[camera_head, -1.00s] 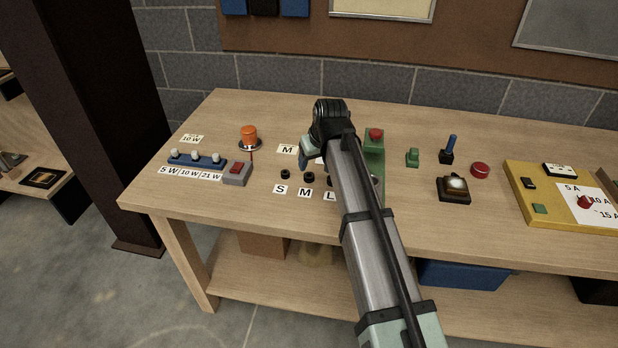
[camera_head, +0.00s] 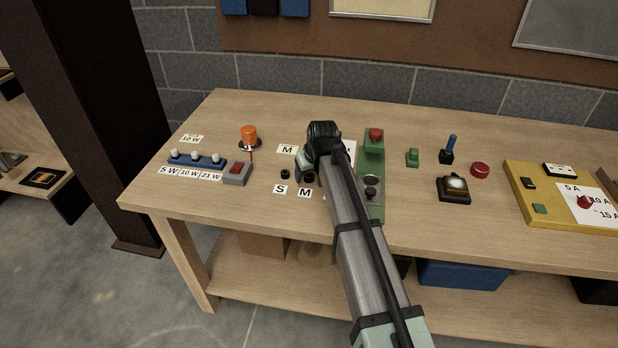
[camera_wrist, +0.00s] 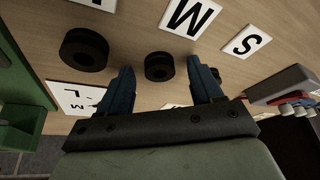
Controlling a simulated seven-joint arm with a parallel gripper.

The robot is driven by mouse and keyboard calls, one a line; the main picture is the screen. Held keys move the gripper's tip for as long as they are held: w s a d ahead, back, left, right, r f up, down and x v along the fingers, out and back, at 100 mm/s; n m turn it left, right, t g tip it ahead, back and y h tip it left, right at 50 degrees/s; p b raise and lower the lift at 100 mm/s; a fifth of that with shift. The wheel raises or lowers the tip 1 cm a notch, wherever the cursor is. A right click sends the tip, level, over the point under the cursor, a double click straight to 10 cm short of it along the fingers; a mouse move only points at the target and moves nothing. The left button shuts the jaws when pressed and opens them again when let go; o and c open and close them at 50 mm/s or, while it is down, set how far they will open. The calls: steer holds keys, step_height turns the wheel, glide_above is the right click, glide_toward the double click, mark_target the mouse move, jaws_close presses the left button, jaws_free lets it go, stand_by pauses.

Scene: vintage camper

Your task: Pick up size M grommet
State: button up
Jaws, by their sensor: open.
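The size M grommet is a small black ring (camera_wrist: 158,66) on the wooden bench, in line with the card marked M (camera_wrist: 190,14). It also shows in the head view (camera_head: 309,178), just behind its M card (camera_head: 304,191). My gripper (camera_wrist: 163,86) is open and empty, pointing down at the bench. In the wrist view the M grommet appears between its two blue fingers, slightly beyond their tips; I cannot tell whether they touch it. In the head view my arm partly hides the gripper.
A larger black grommet (camera_wrist: 85,49) lies left of the fingers in the wrist view. The small grommet (camera_head: 285,174) sits behind the S card (camera_head: 280,190). A green stand (camera_head: 374,150) is right of my arm; a grey box with a red switch (camera_head: 237,173) is left.

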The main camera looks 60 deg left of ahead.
steer(key=shift+c, duration=0.4)
steer(key=c, duration=1)
steer(key=shift+c, duration=0.2)
steer(key=shift+r, duration=0.1)
